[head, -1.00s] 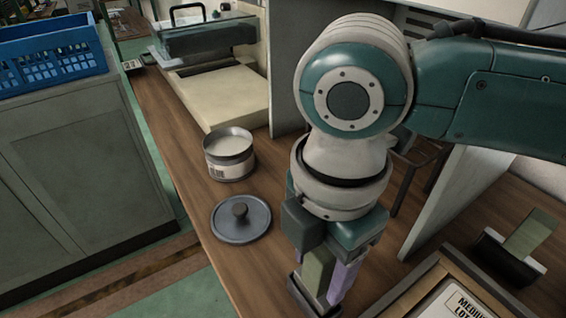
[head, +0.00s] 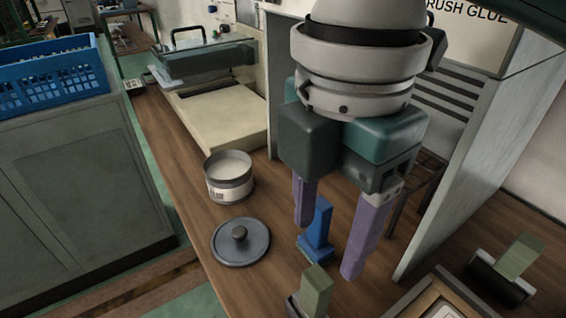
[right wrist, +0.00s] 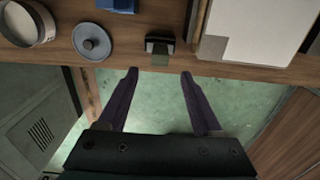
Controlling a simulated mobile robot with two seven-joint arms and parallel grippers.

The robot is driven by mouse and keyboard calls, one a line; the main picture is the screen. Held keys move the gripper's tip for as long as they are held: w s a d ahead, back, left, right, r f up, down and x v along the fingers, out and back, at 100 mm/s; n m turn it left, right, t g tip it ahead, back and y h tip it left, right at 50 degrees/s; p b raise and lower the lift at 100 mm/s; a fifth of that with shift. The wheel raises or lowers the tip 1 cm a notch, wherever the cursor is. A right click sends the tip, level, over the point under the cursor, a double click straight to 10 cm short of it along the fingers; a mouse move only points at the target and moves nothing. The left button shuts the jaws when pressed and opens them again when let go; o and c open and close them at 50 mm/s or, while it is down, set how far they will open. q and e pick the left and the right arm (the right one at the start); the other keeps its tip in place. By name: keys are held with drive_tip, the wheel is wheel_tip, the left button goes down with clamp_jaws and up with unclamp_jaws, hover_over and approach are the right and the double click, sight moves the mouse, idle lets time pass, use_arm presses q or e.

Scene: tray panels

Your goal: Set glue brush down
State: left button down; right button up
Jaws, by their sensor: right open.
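The glue brush, with a flat olive-green handle (head: 316,290) and a dark base, stands on the wooden bench at the bottom of the head view, cut off by the frame edge. It also shows in the right wrist view (right wrist: 160,47), beyond and between the fingertips. My right gripper (head: 328,248) is open and empty, with its purple fingers spread above the bench, clear of the brush. The right gripper (right wrist: 158,73) also shows spread in the right wrist view. My left gripper is not in view.
An open glue tin (head: 215,188) and a grey knobbed lid (head: 240,256) stand to the left. A blue upright tool (head: 318,232) stands behind the brush. Another green-handled tool (head: 515,258) and a framed panel (head: 420,300) are at right. A grey partition (head: 470,160) rises nearby.

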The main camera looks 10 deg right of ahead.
drive_tip(key=shift+r, duration=0.35)
drive_tip(key=shift+s+a+f, duration=0.2)
drive_tip(key=shift+a, duration=0.1)
drive_tip(key=s+a+f+m+t+y, duration=0.1)
drive_tip(key=s+a+f+m+y, duration=0.3)
drive_tip(key=m, duration=0.3)
drive_tip(key=s+d+f+m+t+h, duration=0.1)
drive_tip(key=s+d+m+h, duration=0.1)
drive_tip(key=s+d+m, duration=0.2)
drive_tip(key=s+d+f+m+t+h, duration=0.1)
drive_tip(key=s+d+m, duration=0.3)
drive_tip(key=d+m, duration=0.5)
drive_tip(key=shift+d+f+t+h, duration=0.3)
drive_tip(key=shift+d+f+h, duration=0.05)
drive_tip(key=shift+d+h, duration=0.1)
